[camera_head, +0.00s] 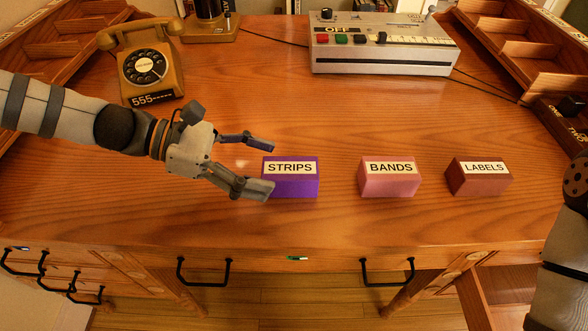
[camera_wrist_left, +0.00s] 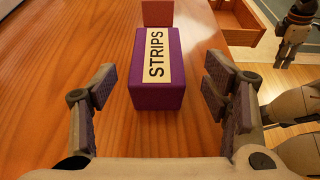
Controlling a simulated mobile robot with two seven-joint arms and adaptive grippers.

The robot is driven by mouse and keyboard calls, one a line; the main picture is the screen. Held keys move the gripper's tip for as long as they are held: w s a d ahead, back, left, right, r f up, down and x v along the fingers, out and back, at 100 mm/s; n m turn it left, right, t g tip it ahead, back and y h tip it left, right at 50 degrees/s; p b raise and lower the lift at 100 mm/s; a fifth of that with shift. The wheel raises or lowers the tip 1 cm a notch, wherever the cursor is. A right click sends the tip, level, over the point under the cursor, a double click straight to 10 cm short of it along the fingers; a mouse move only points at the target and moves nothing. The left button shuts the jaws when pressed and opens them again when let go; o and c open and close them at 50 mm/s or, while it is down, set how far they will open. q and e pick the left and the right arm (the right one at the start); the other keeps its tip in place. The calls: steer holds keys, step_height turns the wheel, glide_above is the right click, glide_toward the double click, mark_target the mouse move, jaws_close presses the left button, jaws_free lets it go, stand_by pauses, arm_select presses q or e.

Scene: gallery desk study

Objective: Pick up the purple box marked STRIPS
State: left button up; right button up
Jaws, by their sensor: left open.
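The purple box (camera_head: 291,184) marked STRIPS sits on the wooden desk, left of the other two boxes. My left gripper (camera_head: 259,167) is open at the left end of this box, one finger toward the back and one toward the front. In the left wrist view the purple box (camera_wrist_left: 156,92) lies ahead, between the lines of the two open fingers (camera_wrist_left: 160,95), with clear desk on both sides of it. My right arm shows at the right edge of the head view, but its fingers are out of that frame. A gripper (camera_wrist_left: 291,45), apparently my right, shows small in the left wrist view.
A pink box (camera_head: 389,179) marked BANDS and a dark red box (camera_head: 479,178) marked LABELS stand to the right. A telephone (camera_head: 146,62) and a grey device (camera_head: 382,45) stand at the back. The desk's middle is clear. Drawers lie below its front edge.

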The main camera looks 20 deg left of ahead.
mark_target(274, 167)
arm_select(q)
steer(key=b+x, duration=0.1)
steer(key=x, duration=0.4)
steer(key=shift+w+d+f+b, duration=0.15)
steer(key=shift+f+b, duration=0.15)
steer(key=shift+b, duration=0.05)
steer(key=shift+d+r, duration=0.1)
steer(key=shift+r, duration=0.05)
steer(key=shift+w, duration=0.1)
steer(key=c, duration=1.3)
arm_select(e)
steer(key=shift+s+f+g, duration=0.4)
steer(key=shift+s+f, duration=0.5)
steer(key=shift+f, duration=0.15)
arm_select(q)
steer(key=shift+r, duration=0.1)
